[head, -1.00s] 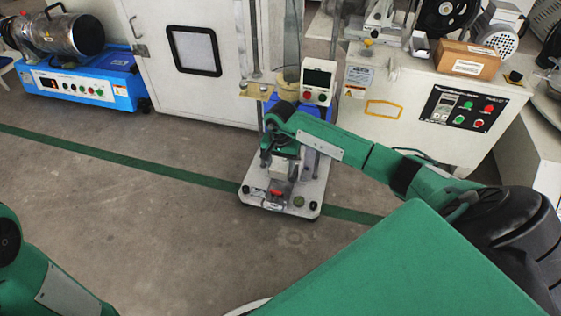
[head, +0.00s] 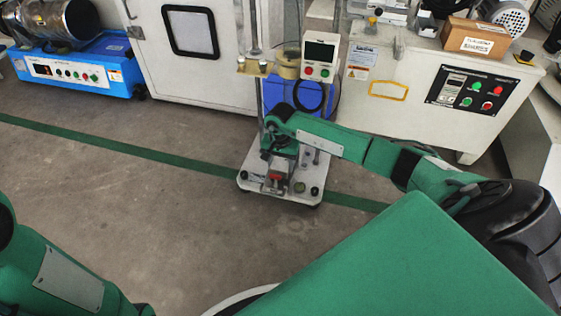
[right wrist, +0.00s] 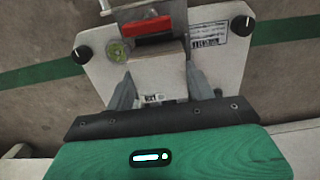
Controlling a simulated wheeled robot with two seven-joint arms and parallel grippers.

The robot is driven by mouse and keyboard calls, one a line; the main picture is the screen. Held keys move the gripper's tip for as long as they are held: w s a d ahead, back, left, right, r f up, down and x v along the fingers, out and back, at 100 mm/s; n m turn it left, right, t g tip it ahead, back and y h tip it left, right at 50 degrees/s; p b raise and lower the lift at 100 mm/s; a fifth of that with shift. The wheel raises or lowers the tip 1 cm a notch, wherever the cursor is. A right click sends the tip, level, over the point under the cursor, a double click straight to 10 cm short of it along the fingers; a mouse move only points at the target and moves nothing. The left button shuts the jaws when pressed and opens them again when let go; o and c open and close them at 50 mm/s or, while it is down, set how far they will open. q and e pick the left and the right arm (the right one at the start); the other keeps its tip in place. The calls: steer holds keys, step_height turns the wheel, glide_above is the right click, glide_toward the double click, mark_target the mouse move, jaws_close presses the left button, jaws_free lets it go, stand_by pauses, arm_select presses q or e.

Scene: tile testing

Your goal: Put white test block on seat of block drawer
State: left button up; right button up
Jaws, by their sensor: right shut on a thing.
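My right gripper (head: 279,157) reaches down over the white base plate of a small test stand (head: 311,185). In the right wrist view its fingers (right wrist: 158,78) are shut on the white test block (right wrist: 157,70). A part with a red front (right wrist: 147,30), which looks like the block drawer, is just beyond the block; its red part also shows in the head view (head: 275,176). The gripper and block hide its seat, and I cannot tell whether the block touches it. My left arm shows at the lower left, but its gripper is out of view.
The stand's post and display box (head: 319,56) rise behind the gripper. A white cabinet (head: 228,85) and a control cabinet (head: 410,105) stand behind. A blue machine (head: 85,75) is at the left. The floor in front is clear.

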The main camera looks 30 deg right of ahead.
steer(key=shift+f, duration=0.2)
stand_by(0.7)
steer(key=o, duration=1)
